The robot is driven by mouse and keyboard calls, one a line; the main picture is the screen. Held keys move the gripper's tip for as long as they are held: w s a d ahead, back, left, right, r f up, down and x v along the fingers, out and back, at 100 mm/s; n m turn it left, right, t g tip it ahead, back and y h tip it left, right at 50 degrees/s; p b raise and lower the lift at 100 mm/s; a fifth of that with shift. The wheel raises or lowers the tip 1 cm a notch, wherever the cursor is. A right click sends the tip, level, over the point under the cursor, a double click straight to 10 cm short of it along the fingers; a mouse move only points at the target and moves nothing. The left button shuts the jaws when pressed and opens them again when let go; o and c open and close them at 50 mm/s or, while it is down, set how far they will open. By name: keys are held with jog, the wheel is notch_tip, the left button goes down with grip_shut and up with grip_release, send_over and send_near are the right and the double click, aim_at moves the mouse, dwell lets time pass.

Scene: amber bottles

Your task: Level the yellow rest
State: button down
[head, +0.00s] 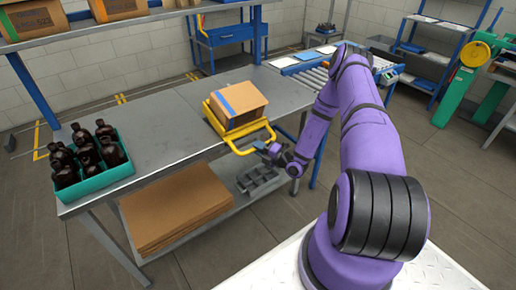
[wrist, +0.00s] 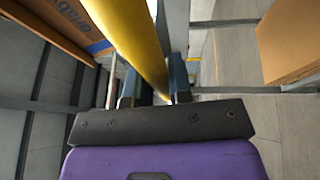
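The yellow rest (head: 213,119) is a tubular frame at the front edge of the grey workbench, with a cardboard box (head: 242,104) on it. The rest and box look tilted, sloping toward the front; the exact angle is hard to tell. A yellow bar (head: 250,147) of the rest sticks out past the bench edge. My gripper (head: 264,147) is at this bar. In the wrist view the yellow bar (wrist: 140,45) runs down between my two fingers (wrist: 154,88). The fingers are apart, and a gap seems to show beside the bar. The box's underside joint with the rest is hidden.
A teal crate (head: 107,177) of amber bottles stands at the bench's left end. The bench top (head: 160,122) between is clear. Flat cardboard (head: 175,208) and a grey divided tray (head: 259,181) lie on the lower shelf. A roller conveyor (head: 312,75) stands behind right.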

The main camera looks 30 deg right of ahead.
jog(key=shift+s+d+r+m+g+h, duration=0.1)
jog(key=shift+s+r+m+g+h, duration=0.1)
jog(key=shift+r+m+g+h, duration=0.6)
jog(key=shift+r+n+g, duration=0.3)
jog(key=shift+r, duration=0.4)
jog(key=shift+y, duration=0.3)
jog(key=c, duration=1)
grip_release()
jog(key=shift+c, duration=0.2)
jog(key=v, duration=1)
jog(key=shift+s, duration=0.4)
